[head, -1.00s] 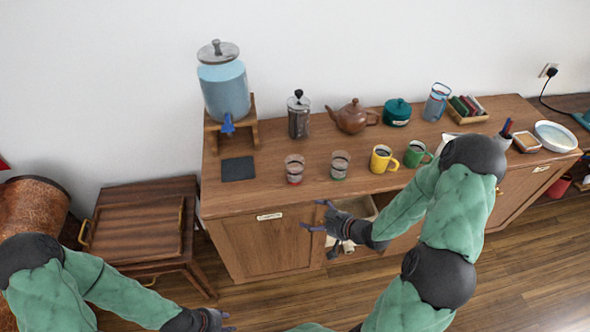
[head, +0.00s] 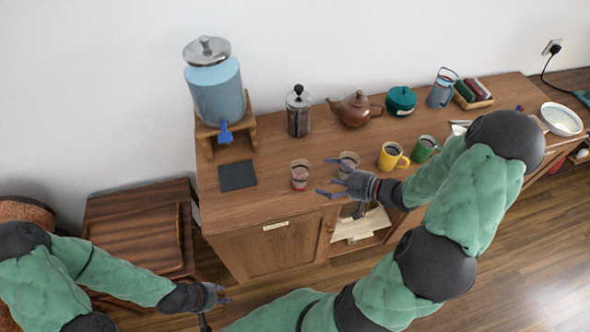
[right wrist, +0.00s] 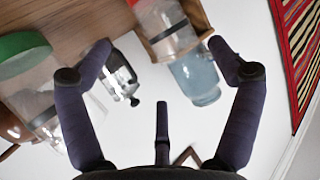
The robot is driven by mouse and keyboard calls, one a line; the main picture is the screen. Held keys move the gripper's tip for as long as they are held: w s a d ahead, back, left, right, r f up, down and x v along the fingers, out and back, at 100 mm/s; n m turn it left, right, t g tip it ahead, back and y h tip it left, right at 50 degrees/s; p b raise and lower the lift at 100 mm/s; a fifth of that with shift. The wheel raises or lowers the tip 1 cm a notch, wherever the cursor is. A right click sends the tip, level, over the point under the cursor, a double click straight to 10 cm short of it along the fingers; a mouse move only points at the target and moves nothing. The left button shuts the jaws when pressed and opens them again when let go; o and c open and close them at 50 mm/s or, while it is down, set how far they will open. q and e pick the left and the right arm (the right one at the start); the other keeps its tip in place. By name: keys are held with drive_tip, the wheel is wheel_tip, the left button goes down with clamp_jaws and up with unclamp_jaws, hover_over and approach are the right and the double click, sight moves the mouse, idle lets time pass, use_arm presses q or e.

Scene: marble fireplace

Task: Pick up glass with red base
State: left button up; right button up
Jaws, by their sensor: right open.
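The glass with a red base (head: 300,175) stands upright on the wooden sideboard, left of a similar glass with a green base (head: 348,160). In the right wrist view, the green-based glass (right wrist: 30,85) is large at the left and the red-based glass (right wrist: 166,27) is at the top, partly cut off. My right gripper (head: 329,177) is open and empty at the sideboard's front edge. Its fingers point towards the red-based glass, apart from it, and partly cover the green-based one. My left gripper (head: 221,294) is low at the left, away from the glasses, with its fingertips apart.
A blue drink dispenser (head: 217,92), French press (head: 298,115) and teapot (head: 355,109) stand behind the glasses. Yellow (head: 391,156) and green (head: 424,148) mugs stand to the right. A dark mat (head: 237,175) lies left of the red-based glass.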

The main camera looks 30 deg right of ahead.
sight(302, 171)
drive_tip(key=b+x, duration=0.1)
drive_tip(key=x, duration=0.3)
drive_tip(key=shift+w+a+f, duration=0.2)
drive_tip(key=shift+w+a, duration=0.05)
drive_tip(key=b+x, duration=0.2)
drive_tip(key=x, duration=0.2)
drive_tip(key=shift+w+f+b, duration=0.15)
drive_tip(key=shift+w+b, duration=0.15)
drive_tip(key=shift+w+a, duration=0.2)
drive_tip(key=shift+w, duration=0.05)
drive_tip(key=c, duration=1.1)
